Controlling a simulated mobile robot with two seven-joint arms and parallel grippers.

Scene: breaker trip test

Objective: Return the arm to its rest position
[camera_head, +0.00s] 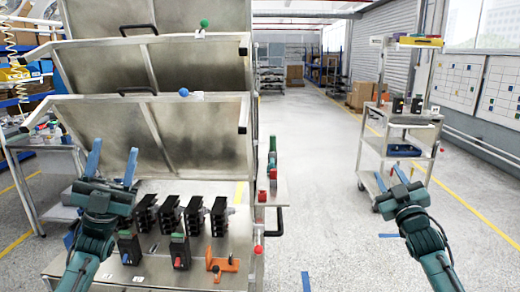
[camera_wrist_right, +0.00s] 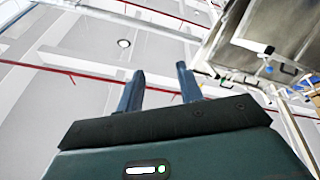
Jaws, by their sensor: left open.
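My left gripper (camera_head: 112,163) is raised at the left over the metal bench (camera_head: 160,283), with its two blue fingers apart and nothing between them. My right gripper (camera_head: 391,177) is raised at the right, over open floor in the picture and clear of the bench. In the right wrist view its fingers (camera_wrist_right: 160,78) are apart and empty, pointing up toward the ceiling. Several black breakers (camera_head: 170,214) stand in a row on the bench.
An orange device (camera_head: 222,265) sits near the bench's front right. Tilted metal panels (camera_head: 175,130) rise behind the breakers. A side shelf (camera_head: 267,192) with red and green items juts from the bench. A trolley (camera_head: 410,150) stands at the right. The middle aisle floor is clear.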

